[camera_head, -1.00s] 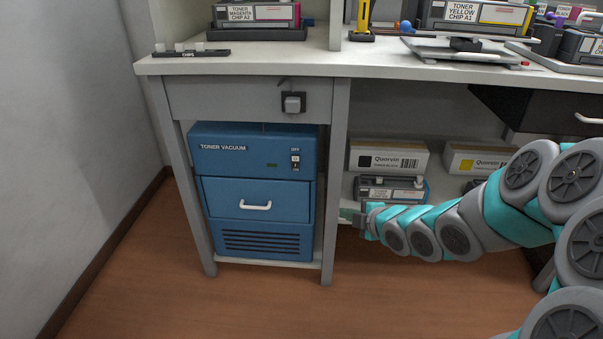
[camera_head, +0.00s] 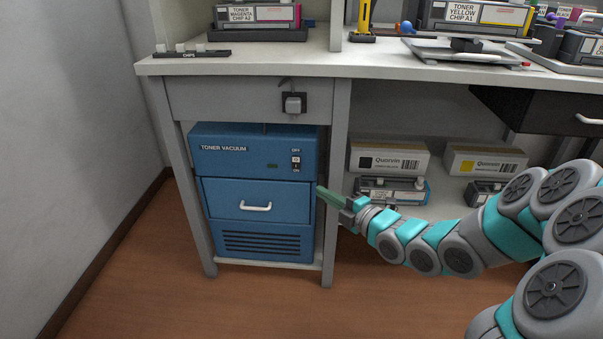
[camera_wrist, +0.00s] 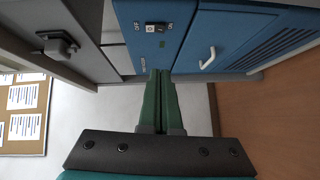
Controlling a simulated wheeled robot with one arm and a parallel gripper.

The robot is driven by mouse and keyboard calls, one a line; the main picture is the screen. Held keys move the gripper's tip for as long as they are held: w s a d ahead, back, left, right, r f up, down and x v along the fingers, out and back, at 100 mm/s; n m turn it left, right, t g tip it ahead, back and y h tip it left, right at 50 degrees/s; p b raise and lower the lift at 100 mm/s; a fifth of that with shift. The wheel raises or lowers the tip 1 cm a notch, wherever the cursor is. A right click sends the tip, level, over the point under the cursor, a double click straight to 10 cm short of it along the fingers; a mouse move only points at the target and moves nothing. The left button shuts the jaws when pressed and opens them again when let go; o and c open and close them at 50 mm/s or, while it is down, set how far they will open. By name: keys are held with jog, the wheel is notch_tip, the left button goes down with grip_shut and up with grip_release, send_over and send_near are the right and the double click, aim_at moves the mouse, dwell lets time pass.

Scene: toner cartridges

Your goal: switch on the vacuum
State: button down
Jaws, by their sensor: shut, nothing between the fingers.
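The blue toner vacuum (camera_head: 262,192) stands on a low shelf under the left part of the bench. Its power switch (camera_head: 295,162) sits at the upper right of its front, between an OFF label above and an ON label below. The switch also shows in the wrist view (camera_wrist: 156,28), near the top. My gripper (camera_head: 322,192) is shut and empty, with its green fingers in front of the vacuum's right edge, lower than the switch. In the wrist view the shut fingers (camera_wrist: 160,75) point toward the vacuum, apart from the switch.
A bench leg (camera_head: 335,200) stands just right of the vacuum. A white drawer handle (camera_head: 256,207) sticks out below the switch. A plug in a socket (camera_head: 294,104) is above the vacuum. Boxes (camera_head: 388,158) and cartridges fill the shelf to the right. The floor in front is clear.

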jog(key=p, duration=0.1)
send_near(292, 168)
jog(key=a, duration=0.4)
jog(key=shift+w+d+f+p, duration=0.15)
jog(key=shift+w+p, duration=0.25)
jog(key=shift+w, duration=1.75)
